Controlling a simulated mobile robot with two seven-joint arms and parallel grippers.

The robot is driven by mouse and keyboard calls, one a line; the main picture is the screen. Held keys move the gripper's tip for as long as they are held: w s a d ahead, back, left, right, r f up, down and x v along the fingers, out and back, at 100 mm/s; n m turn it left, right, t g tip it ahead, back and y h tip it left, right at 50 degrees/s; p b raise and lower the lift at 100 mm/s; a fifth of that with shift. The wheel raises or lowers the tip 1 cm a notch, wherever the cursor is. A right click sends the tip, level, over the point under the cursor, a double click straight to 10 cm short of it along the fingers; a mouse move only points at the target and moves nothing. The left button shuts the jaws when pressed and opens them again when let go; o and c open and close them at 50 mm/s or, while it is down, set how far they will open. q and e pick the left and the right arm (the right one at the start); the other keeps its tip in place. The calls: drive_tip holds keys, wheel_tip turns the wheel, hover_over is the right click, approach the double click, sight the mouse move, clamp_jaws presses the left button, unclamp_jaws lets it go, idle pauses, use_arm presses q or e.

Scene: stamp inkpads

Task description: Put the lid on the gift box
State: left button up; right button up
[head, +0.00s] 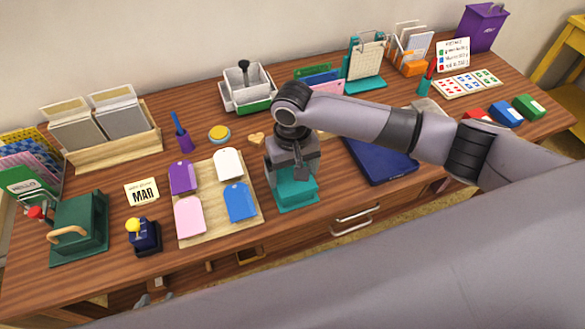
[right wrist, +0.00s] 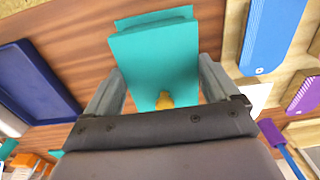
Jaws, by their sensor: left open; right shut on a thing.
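My right gripper (head: 292,172) is over the middle of the desk, shut on a teal lid (head: 293,184). The lid also shows between the fingers in the right wrist view (right wrist: 155,65), with a small yellow piece on it. Another teal surface, seemingly the gift box (head: 299,204), shows just below the lid and past its edge in the wrist view (right wrist: 155,17). The lid hides most of it, and I cannot tell whether they touch.
A wooden board (head: 214,205) with several coloured tags lies just left of the right gripper. A dark blue flat case (head: 375,163) lies to the right. A green-and-white stand (head: 247,90) is behind. A drawer handle (head: 356,218) juts from the desk front.

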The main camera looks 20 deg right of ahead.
drive_tip(key=shift+f+p, duration=0.2)
drive_tip(key=shift+p, duration=0.2)
idle(0.5)
drive_tip(key=o, duration=0.8)
drive_tip(key=shift+c, duration=0.2)
drive_tip(key=shift+r+p, duration=0.65)
drive_tip(key=shift+r, duration=2.85)
